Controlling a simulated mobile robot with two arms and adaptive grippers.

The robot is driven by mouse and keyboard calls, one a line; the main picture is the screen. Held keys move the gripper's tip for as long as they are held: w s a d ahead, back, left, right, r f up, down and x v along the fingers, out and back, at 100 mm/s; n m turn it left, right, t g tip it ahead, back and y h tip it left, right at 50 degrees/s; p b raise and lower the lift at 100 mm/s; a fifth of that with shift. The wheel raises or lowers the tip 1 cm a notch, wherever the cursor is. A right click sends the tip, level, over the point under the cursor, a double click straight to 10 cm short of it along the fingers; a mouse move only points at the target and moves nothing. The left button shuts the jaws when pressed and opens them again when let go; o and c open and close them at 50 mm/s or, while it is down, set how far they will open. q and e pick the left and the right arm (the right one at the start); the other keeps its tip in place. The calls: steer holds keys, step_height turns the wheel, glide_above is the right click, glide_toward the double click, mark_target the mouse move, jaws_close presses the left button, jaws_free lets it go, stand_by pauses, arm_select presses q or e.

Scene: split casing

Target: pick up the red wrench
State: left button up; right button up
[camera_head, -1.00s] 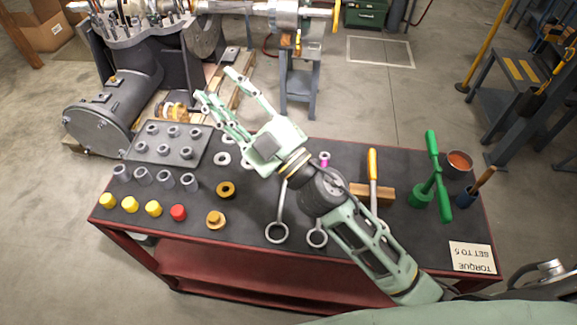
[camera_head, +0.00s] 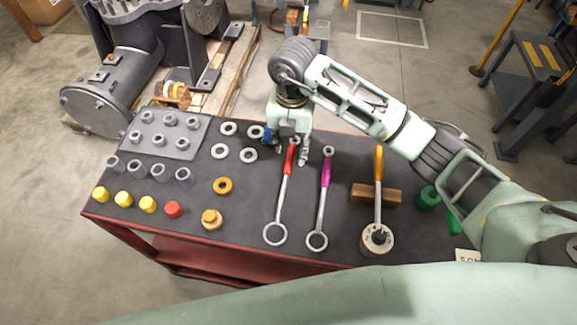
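The red wrench (camera_head: 283,193) lies on the dark top of the workbench (camera_head: 330,258). Its red handle is at the far end and its silver ring is toward the near edge. My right gripper (camera_head: 290,158) points down over the handle end, with one finger on each side of it. The fingers look apart, with space between them and the handle. The gripper hides part of the far end of the wrench. My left gripper is not in view.
A magenta-handled wrench (camera_head: 322,202) lies close on the right, and an orange-handled tool (camera_head: 378,190) beyond it, near a wooden block (camera_head: 362,194). Several washers (camera_head: 249,155), caps (camera_head: 148,204) and sockets (camera_head: 183,177) stand left.

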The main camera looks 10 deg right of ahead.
mark_target(289, 161)
steer(key=shift+d+f, duration=0.1)
steer(key=shift+f, duration=0.3)
steer(key=f, duration=0.2)
steer(key=f+p, duration=0.2)
steer(key=f, duration=0.1)
steer(key=shift+a+f, duration=0.3)
steer(key=shift+a, duration=0.05)
steer(key=shift+f+p, duration=0.3)
steer(key=shift+f, duration=0.3)
steer(key=shift+c, duration=0.7)
jaws_close()
steer(key=shift+w+r, duration=0.1)
